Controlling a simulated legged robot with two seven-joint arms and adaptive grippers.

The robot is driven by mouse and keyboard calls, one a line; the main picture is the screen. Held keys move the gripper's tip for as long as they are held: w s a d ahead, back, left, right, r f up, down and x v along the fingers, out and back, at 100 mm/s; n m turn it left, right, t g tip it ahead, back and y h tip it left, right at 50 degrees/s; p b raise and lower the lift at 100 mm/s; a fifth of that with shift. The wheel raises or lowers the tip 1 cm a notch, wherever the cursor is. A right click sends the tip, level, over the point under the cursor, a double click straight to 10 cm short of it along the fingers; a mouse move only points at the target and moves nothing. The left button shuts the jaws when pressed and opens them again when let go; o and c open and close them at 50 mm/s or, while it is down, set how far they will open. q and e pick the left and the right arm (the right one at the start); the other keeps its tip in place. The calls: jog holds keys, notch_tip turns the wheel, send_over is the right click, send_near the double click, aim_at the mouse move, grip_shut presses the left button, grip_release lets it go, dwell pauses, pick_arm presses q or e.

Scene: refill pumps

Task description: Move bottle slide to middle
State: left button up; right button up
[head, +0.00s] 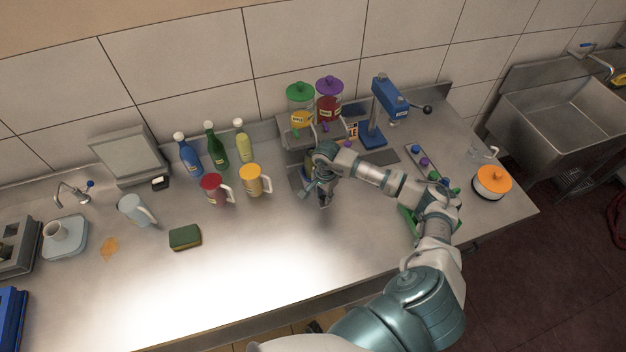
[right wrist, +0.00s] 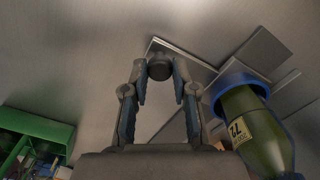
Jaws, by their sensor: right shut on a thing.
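My right gripper (head: 323,203) reaches down at the front of the dispenser stand. In the right wrist view its fingers (right wrist: 160,72) are closed around a dark round knob (right wrist: 159,66). A flat grey plate (right wrist: 188,53) lies beside the knob; I take it for part of the bottle slide, mostly hidden by my gripper and wrist in the head view. A green bottle (right wrist: 246,122) with a label and a blue ring round it shows right of the fingers in the wrist view. My left gripper is not in view.
Green-lidded (head: 300,96) and purple-lidded (head: 329,92) dispensers stand behind my gripper, with a blue press (head: 390,97) to their right. A red mug (head: 213,189), a yellow mug (head: 252,180) and several bottles stand left. The front middle of the counter (head: 260,270) is clear.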

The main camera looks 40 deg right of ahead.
jog(key=shift+s+d+f+b, duration=0.1)
jog(key=shift+s+d+b, duration=0.1)
jog(key=shift+d, duration=0.45)
jog(key=shift+s+d+b, duration=0.2)
jog(key=shift+d, duration=0.4)
jog(key=shift+s+d+b, duration=0.25)
jog(key=shift+d+b, duration=0.05)
jog(key=shift+d, duration=0.5)
jog(key=shift+s+d+b, duration=0.25)
jog(key=shift+d, duration=0.5)
jog(key=shift+s+d+b, duration=0.2)
jog(key=shift+d+b, duration=0.05)
jog(key=shift+d, duration=0.35)
jog(key=shift+s+d+b, duration=0.15)
jog(key=shift+d+b, duration=0.1)
jog(key=shift+d, duration=0.3)
jog(key=shift+s+d+b, duration=0.55)
jog(key=shift+d+b, duration=0.05)
jog(key=shift+d, duration=1.05)
jog(key=shift+s+d+b, duration=0.55)
jog(key=shift+d+b, duration=0.05)
jog(key=shift+d, duration=1.1)
jog(key=shift+s+d+b, duration=0.55)
jog(key=shift+d+b, duration=0.05)
jog(key=shift+d, duration=1.05)
jog(key=o, duration=1)
jog(key=shift+w+r, duration=0.1)
jog(key=shift+r, duration=0.35)
notch_tip(320, 180, up, 11)
